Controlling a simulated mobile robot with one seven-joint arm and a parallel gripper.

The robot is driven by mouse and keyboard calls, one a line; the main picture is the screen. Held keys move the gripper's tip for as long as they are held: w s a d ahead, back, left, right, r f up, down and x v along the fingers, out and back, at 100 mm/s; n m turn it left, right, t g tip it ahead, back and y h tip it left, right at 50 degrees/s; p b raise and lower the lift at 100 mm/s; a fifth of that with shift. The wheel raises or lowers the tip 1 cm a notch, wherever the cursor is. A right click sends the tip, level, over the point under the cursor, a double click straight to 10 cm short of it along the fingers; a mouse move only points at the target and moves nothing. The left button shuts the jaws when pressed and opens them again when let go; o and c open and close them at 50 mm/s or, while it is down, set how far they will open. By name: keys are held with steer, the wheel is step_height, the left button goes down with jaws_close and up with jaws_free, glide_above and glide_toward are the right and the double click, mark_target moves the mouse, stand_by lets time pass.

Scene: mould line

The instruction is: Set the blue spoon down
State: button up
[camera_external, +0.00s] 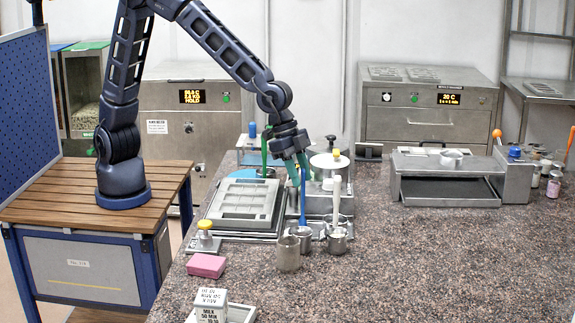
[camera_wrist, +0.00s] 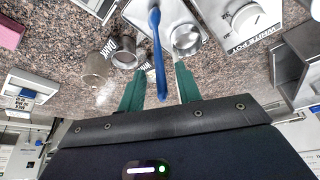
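The blue spoon (camera_external: 302,205) is upright with its handle top at my gripper (camera_external: 297,170). Its lower end is close to a small metal cup (camera_external: 303,240); I cannot tell whether it is inside the cup. In the wrist view the blue spoon (camera_wrist: 158,60) runs between the two green fingers of my gripper (camera_wrist: 160,80). The fingers are apart, with a visible gap on each side of the handle.
A white spoon (camera_external: 337,193) stands in another metal cup (camera_external: 338,242), right of the blue one. A grey cup (camera_external: 288,256) is just in front. A grey mould tray (camera_external: 243,205) and a pink block (camera_external: 207,265) lie left. The counter at right front is clear.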

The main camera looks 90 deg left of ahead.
steer(key=v, duration=0.9)
steer(key=s+a+r+n, duration=0.2)
steer(key=s+a+r, duration=0.45)
steer(key=a, duration=0.35)
steer(key=s+a+n, duration=0.1)
steer(key=s+a, duration=0.4)
steer(key=s, duration=0.4)
steer(key=s+a+n+y, duration=0.1)
steer(key=s+a+n, duration=0.1)
steer(key=s+a, duration=0.3)
steer(key=s+a+n+y, duration=0.1)
steer(key=s+a, duration=0.4)
steer(key=s, duration=0.9)
steer(key=shift+a+r+t, duration=0.25)
steer(key=shift+a+t, duration=0.05)
steer(key=shift+a, duration=0.1)
